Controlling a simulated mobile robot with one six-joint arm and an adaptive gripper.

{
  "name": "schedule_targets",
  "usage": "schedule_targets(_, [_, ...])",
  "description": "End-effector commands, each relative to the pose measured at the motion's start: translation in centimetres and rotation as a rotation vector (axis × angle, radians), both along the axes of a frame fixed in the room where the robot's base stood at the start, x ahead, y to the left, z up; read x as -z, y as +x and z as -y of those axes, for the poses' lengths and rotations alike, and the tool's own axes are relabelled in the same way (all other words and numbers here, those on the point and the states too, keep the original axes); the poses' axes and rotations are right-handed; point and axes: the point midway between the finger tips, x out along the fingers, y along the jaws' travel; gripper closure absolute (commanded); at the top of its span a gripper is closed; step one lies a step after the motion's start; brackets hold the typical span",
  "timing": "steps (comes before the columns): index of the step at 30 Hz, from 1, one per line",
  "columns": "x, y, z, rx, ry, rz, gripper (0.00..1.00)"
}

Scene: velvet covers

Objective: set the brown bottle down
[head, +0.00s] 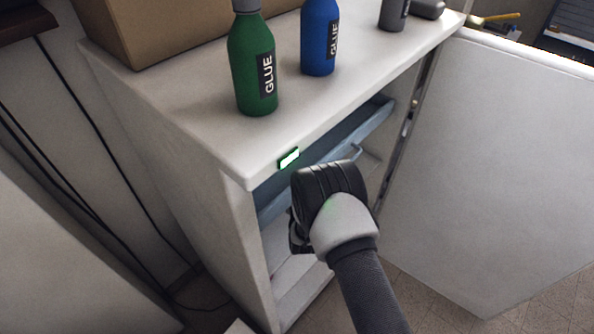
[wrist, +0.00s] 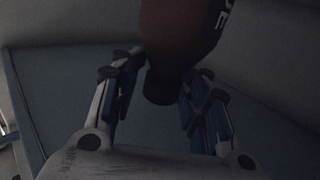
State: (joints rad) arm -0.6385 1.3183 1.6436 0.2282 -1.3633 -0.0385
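The brown bottle (wrist: 181,35) shows dark red-brown in the wrist view, with its cap end toward the camera and part of a white-lettered label at the top edge. My gripper (wrist: 168,72) has its two fingers drawn in on either side of the bottle's neck and shoulder, and looks shut on it. The bottle's far end is out of frame. In the head view my gripper (head: 297,230) is at the open front of the white cabinet (head: 175,130), below its top. The bottle is hidden there behind my gripper and arm.
A green glue bottle (head: 254,65), a blue glue bottle (head: 319,40) and a dark grey bottle (head: 393,14) stand on the cabinet top beside a cardboard box (head: 165,28). The cabinet door (head: 490,165) is open at the right. A blue-grey shelf (head: 370,121) spans the cabinet's inside.

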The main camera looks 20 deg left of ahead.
Motion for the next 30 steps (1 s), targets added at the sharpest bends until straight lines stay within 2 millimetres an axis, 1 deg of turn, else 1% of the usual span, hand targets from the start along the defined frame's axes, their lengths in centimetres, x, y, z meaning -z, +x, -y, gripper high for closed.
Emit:
schedule_targets(9, [-0.1,0.0,0.0,0.0,0.0,0.001,0.56])
schedule_targets(13, [-0.4,-0.2,0.1,-0.001,0.0,-0.001,0.56])
schedule_targets(17, [-0.4,-2.2,0.9,-0.001,-0.001,-0.003,0.56])
schedule_targets(24, [-0.6,-7.1,3.1,-0.001,-0.002,-0.003,0.56])
schedule_targets(27, [-0.6,-8.8,3.8,-0.002,-0.002,-0.002,0.56])
schedule_targets(30, [-0.7,-10.0,4.3,-0.001,0.0,-0.001,0.56])
